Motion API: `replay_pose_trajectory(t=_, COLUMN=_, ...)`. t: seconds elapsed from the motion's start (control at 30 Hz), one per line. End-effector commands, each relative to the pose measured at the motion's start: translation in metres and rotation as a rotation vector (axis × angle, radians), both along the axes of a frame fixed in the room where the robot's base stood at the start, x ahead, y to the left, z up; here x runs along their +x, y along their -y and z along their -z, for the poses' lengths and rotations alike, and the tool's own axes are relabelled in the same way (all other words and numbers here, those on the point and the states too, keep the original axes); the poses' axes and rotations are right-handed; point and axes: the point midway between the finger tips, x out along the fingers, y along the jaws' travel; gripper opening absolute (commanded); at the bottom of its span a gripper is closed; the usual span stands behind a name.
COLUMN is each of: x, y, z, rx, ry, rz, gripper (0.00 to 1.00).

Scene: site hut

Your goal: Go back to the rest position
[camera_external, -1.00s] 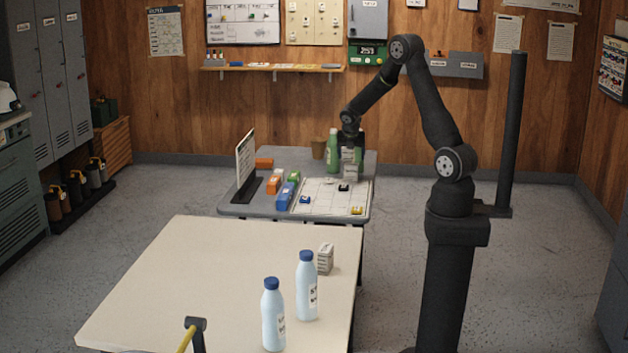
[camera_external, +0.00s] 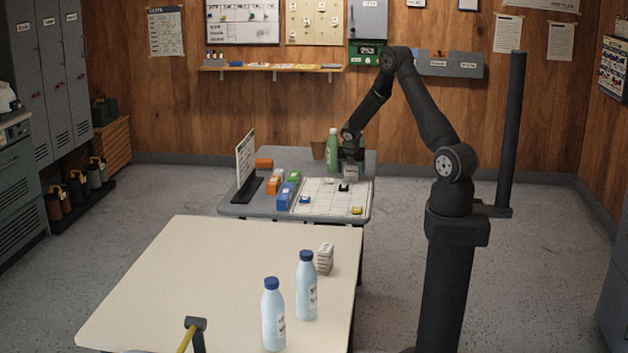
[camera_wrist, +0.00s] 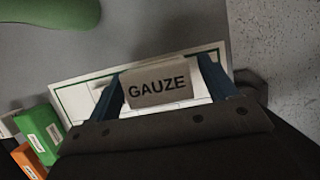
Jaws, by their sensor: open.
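My gripper (camera_external: 351,163) is low over the far right part of the grey table (camera_external: 232,209), beside a green bottle (camera_external: 332,152). In the wrist view its two blue fingers stand apart on either side of a pale box labelled GAUZE (camera_wrist: 158,84). The gauze box (camera_external: 351,172) shows small under my gripper in the external view. I cannot tell whether the fingers touch it. The green bottle also shows at the top left of the wrist view (camera_wrist: 50,10).
A white grid sheet (camera_external: 325,197) with small items lies in front of my gripper. Blue (camera_external: 286,195), green and orange boxes and an upright sign (camera_external: 245,165) stand to its left. The cream table (camera_external: 190,280) holds two bottles (camera_external: 306,285) and a small box stack (camera_external: 325,258).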

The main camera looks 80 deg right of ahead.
Motion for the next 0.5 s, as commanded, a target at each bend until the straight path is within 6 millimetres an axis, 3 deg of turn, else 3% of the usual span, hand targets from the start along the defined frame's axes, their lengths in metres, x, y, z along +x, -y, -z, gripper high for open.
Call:
replay_pose_trajectory(t=0.03, x=0.003, y=0.002, z=-0.016, rx=-0.009, ry=0.010, rz=0.001, gripper=0.78)
replay_pose_trajectory(t=0.17, x=0.003, y=0.002, z=-0.041, rx=-0.009, ry=0.009, rz=-0.001, gripper=0.78)
replay_pose_trajectory(t=0.5, x=-0.057, y=0.012, z=-0.076, rx=-0.006, ry=0.007, rz=0.005, gripper=0.78)
